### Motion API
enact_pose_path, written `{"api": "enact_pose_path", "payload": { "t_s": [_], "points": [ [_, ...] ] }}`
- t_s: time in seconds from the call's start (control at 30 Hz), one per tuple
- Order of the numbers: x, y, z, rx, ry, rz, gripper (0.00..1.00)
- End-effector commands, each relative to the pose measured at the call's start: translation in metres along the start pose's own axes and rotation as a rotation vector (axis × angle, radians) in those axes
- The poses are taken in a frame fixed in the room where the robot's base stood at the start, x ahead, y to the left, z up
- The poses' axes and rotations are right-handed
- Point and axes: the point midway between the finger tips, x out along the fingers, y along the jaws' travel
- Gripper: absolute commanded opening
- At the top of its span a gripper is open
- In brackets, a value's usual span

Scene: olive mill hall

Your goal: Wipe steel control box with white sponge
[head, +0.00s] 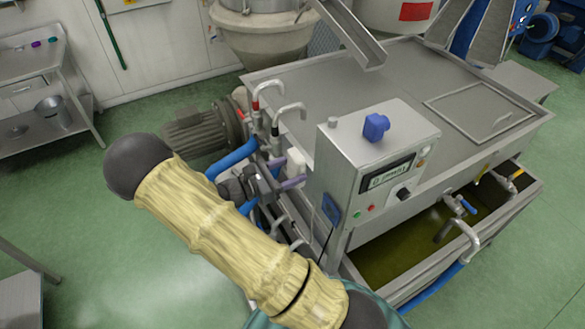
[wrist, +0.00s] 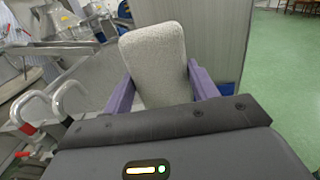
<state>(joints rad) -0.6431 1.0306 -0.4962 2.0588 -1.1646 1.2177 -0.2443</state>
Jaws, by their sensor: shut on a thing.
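The steel control box (head: 370,160) stands on the near left corner of the steel machine in the head view, its front carrying a display, a knob and buttons. The white sponge (head: 296,162) is close beside the box's left side. My gripper (head: 291,170), with purple fingers, is shut on the sponge. In the wrist view, the sponge (wrist: 155,60) stands out between the two purple fingers, with a grey metal panel behind it. I cannot tell whether the sponge touches the box. My arm hides part of the area below and left of it.
A blue item (head: 376,126) and a small grey knob (head: 332,122) are on the box's top. An open trough (head: 400,255) with greenish liquid lies below the box.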

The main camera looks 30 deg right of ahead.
Motion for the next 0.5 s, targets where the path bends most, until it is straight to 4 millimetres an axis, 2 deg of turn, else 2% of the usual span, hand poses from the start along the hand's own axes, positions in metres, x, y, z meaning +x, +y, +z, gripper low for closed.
{"api": "enact_pose_path", "payload": {
  "t_s": [0.17,0.5],
  "points": [
    [-0.002,0.000,0.000,0.000,0.000,0.001,0.40],
    [-0.026,0.000,0.001,0.000,0.001,0.001,0.40]
  ]
}}
